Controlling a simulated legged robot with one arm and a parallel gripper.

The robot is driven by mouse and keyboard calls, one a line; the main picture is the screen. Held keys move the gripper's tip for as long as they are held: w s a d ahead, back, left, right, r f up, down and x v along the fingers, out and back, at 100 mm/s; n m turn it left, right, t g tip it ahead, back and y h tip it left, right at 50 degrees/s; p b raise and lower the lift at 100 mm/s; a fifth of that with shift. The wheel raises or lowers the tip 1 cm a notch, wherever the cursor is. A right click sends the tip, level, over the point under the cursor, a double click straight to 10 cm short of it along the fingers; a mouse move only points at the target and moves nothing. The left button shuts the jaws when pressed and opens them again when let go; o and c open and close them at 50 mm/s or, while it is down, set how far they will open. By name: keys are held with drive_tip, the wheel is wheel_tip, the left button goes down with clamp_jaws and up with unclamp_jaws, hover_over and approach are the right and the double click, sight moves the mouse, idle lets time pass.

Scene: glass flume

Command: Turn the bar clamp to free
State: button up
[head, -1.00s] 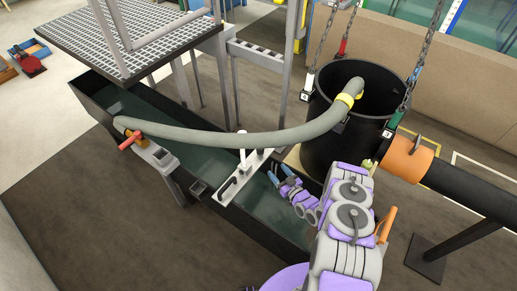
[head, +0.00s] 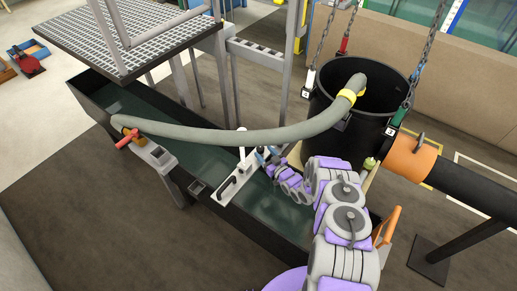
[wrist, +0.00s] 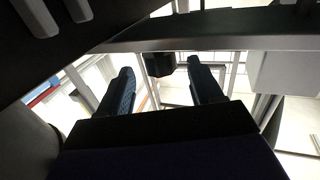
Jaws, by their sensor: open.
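A pale slotted bar (head: 232,187), which looks like the bar clamp, lies across the flume (head: 195,150). A white upright handle (head: 241,142) stands at its far end. My gripper (head: 268,156) is just right of this handle, over the water. In the wrist view my gripper (wrist: 161,85) shows two dark fingers spread apart with nothing between them. A dark block (wrist: 159,64) shows beyond the fingertips; I cannot tell what it is. Whether a finger touches the handle is not clear.
A grey hose (head: 230,137) arches from the flume's left end, beside a red handle (head: 127,139), into a black tub (head: 345,135) hung on chains. A metal grating (head: 135,40) stands over the far end. An orange-collared pipe (head: 410,158) is at right.

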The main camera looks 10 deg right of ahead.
sight(258, 146)
drive_tip(key=shift+b+x, duration=0.5)
drive_tip(key=shift+x, duration=2.2)
drive_tip(key=c, duration=0.9)
drive_tip(key=shift+r, duration=0.1)
drive_tip(key=shift+c, duration=0.2)
